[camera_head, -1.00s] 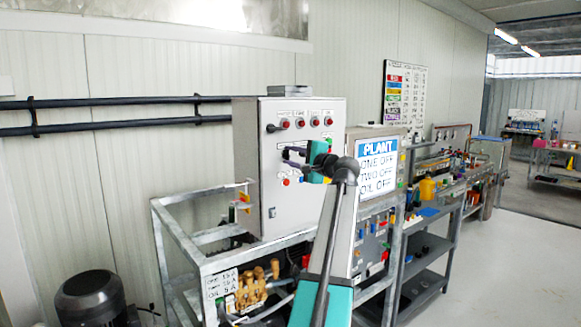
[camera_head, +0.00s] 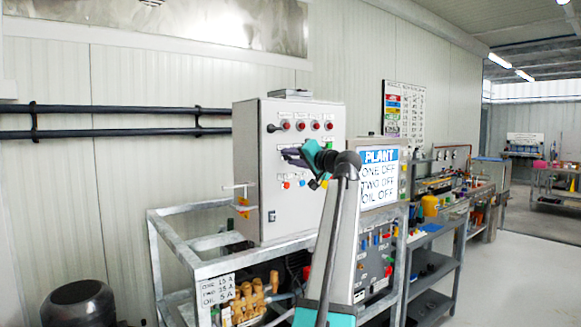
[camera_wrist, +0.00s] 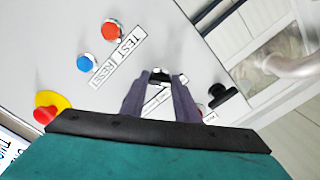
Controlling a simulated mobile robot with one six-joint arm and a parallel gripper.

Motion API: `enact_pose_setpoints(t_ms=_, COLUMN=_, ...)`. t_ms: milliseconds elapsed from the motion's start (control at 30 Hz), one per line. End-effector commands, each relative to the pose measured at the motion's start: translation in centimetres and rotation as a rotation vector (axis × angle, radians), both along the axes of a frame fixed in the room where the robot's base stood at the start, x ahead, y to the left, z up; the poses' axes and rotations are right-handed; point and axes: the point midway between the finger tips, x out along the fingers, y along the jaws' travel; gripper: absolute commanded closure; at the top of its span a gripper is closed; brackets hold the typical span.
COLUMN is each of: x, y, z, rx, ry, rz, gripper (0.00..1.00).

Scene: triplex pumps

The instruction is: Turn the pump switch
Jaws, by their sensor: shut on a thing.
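The grey control cabinet (camera_head: 275,215) stands upright on a metal frame with its panel facing me. My gripper (camera_head: 288,154) is at the middle of this panel, below the top row of red knobs or lamps (camera_head: 301,126). In the wrist view, my gripper (camera_wrist: 160,78) has its two dark fingers shut on a small black switch knob (camera_wrist: 158,74). The fingers hide most of the knob, so its turn position cannot be read. A label lies partly hidden between the fingers.
The wrist view shows a red button (camera_wrist: 110,31), a blue button (camera_wrist: 84,63), a red stop button (camera_wrist: 44,114) on yellow and a black handle (camera_wrist: 224,95) close by. A PLANT sign (camera_head: 379,178) reads ONE, TWO and OIL OFF. Open floor (camera_head: 500,270) lies right.

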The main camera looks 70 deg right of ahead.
Motion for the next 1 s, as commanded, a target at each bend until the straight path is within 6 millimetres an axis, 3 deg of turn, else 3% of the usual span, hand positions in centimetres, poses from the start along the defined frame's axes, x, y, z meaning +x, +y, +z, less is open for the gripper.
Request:
enact_pose_setpoints(t_ms=733, x=0.11, y=-0.03, z=0.57, rx=-0.103, ry=0.054, rz=-0.002, gripper=0.94)
enact_pose_setpoints(t_ms=767, x=0.11, y=-0.04, z=0.57, rx=-0.103, ry=0.054, rz=-0.002, gripper=0.67)
enact_pose_setpoints(t_ms=800, x=0.11, y=-0.04, z=0.54, rx=-0.103, ry=0.055, rz=-0.002, gripper=0.6)
enact_pose_setpoints(t_ms=867, x=0.08, y=-0.04, z=0.47, rx=-0.102, ry=0.056, rz=-0.002, gripper=0.53)
enact_pose_setpoints(t_ms=1000, x=0.06, y=-0.02, z=0.31, rx=-0.101, ry=0.057, rz=-0.001, gripper=0.53)
